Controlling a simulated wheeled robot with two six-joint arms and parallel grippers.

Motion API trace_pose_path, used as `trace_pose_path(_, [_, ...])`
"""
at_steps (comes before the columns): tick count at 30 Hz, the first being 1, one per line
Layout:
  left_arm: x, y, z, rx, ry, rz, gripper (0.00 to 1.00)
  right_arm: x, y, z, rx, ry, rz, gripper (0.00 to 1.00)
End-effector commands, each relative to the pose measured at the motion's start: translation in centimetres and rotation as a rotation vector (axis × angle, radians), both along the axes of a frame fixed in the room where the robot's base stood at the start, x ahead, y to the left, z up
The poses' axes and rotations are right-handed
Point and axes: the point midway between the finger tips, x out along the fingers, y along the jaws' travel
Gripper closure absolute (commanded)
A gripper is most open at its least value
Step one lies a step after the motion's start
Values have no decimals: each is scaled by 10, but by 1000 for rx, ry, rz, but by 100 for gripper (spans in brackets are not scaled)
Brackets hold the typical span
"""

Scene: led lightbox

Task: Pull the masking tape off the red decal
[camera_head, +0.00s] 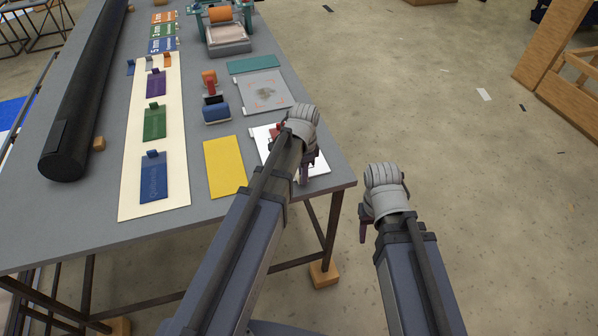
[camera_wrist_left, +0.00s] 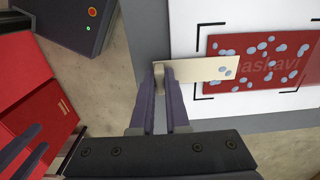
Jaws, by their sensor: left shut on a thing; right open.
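The red decal (camera_wrist_left: 285,68) with pale blue spots and faint lettering lies on a white sheet (camera_wrist_left: 180,28) with black corner marks. A cream strip of masking tape (camera_wrist_left: 208,70) runs over the decal's left end and out past the sheet's left edge. In the head view my left gripper (camera_head: 306,168) is over the sheet (camera_head: 321,163), and my arm hides most of the decal. My right gripper (camera_head: 366,222) is open, off the table's right side.
On the table (camera_head: 100,218), a yellow card (camera_head: 225,167) lies left of the sheet. A translucent sheet (camera_head: 264,90) and a blue block (camera_head: 216,109) are behind. A cream strip (camera_head: 140,210) with coloured cards is further left. A black tube (camera_head: 85,90) lies along the left side.

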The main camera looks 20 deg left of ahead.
Motion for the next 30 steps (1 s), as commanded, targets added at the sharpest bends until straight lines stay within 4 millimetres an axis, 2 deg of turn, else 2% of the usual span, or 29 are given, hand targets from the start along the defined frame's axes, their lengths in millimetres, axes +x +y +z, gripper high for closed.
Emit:
trace_pose_path(14, [-3,-2,0,-4,7,-2,100,0,0,0,0,0,0,50])
trace_pose_path(30, [-1,-1,15,-1,2,-1,100,0,0,15,0,0,0,50])
